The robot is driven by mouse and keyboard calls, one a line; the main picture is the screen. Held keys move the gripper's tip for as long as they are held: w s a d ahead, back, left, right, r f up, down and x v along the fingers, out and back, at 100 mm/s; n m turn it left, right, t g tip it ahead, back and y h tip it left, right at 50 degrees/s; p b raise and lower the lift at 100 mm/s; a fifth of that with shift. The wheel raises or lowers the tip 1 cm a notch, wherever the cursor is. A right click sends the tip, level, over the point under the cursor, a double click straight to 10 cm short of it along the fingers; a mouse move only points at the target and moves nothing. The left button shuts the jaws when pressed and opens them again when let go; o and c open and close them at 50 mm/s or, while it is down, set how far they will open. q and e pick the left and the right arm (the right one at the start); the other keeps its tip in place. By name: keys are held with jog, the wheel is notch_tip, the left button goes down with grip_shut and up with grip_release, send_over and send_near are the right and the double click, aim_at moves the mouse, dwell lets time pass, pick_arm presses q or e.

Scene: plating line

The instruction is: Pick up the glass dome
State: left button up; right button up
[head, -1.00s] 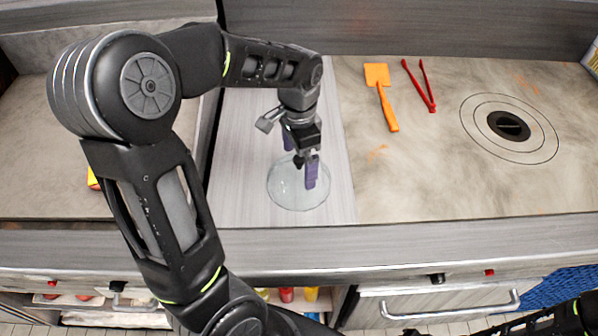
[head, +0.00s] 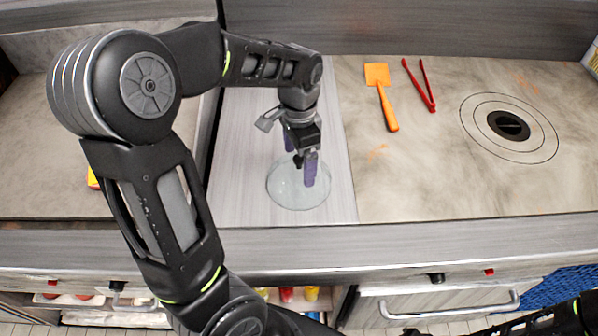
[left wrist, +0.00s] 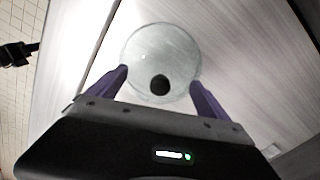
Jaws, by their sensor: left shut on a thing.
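The glass dome (head: 285,192) is a clear round cover on the pale grey board left of the stone-like counter in the head view. In the left wrist view the dome (left wrist: 148,48) shows from above with a round black knob (left wrist: 160,85). My left gripper (head: 300,155) is over it, pointing down, with purple fingers. In the left wrist view the left gripper (left wrist: 160,76) has one finger on each side of the dome and is shut on it. The exact contact points are hard to see. I cannot tell whether the dome's rim touches the board.
An orange spatula (head: 386,104) and red tongs (head: 422,88) lie on the counter to the right. A round dark inset with rings (head: 508,126) is farther right. The board and counter around the dome are otherwise clear. Drawers with a handle (head: 450,309) run below the front edge.

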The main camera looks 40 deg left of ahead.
pick_arm(q)
jog(key=c, duration=0.5)
jog(key=shift+c, duration=0.2)
notch_tip(320, 180, up, 10)
jog(key=shift+r+b, duration=0.1)
jog(key=shift+b, duration=0.6)
